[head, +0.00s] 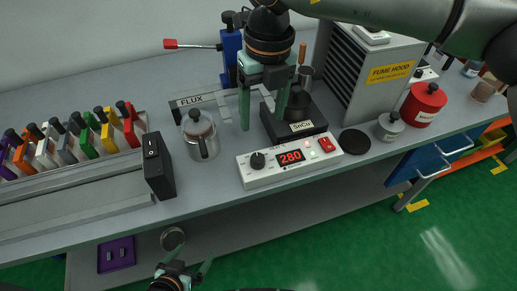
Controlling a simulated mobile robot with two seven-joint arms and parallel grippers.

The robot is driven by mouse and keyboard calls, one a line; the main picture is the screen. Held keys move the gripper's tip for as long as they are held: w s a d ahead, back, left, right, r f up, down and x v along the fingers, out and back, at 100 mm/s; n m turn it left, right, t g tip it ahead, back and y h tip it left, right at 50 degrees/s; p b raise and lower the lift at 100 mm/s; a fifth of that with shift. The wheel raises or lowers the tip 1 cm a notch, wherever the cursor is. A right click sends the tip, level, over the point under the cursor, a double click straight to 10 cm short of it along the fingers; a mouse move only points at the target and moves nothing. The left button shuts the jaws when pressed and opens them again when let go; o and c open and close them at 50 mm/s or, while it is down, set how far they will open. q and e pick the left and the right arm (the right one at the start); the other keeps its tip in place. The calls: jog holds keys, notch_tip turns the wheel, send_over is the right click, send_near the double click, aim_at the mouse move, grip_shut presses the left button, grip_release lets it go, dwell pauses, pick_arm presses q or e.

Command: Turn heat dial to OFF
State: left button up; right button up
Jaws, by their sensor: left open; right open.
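The heat dial (258,160) is a black knob on the left of a white control box (262,179). Its pointer direction is too small to read. The box's red display (290,156) reads 280, and a red switch (327,144) sits at its right end. My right gripper (263,119) is open, fingers pointing down, above and behind the dial near the solder pot labelled SnCu (304,128). No contact with the dial shows. My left gripper (185,266) is open and empty low at the bottom edge, in front of the bench, far from the dial.
A metal pot (200,137) and a black switch box (158,168) stand left of the control box. A FLUX tray (199,98) is behind. The fume hood (372,75), a black disc (355,141) and a red container (423,104) are to the right.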

aim_at(258, 158)
jog(key=f, duration=0.8)
jog(key=f+p, duration=0.1)
jog(key=f, duration=0.2)
jog(key=shift+s+a+f, duration=0.2)
jog(key=shift+a+f, duration=0.2)
jog(key=shift+c, duration=0.4)
grip_shut()
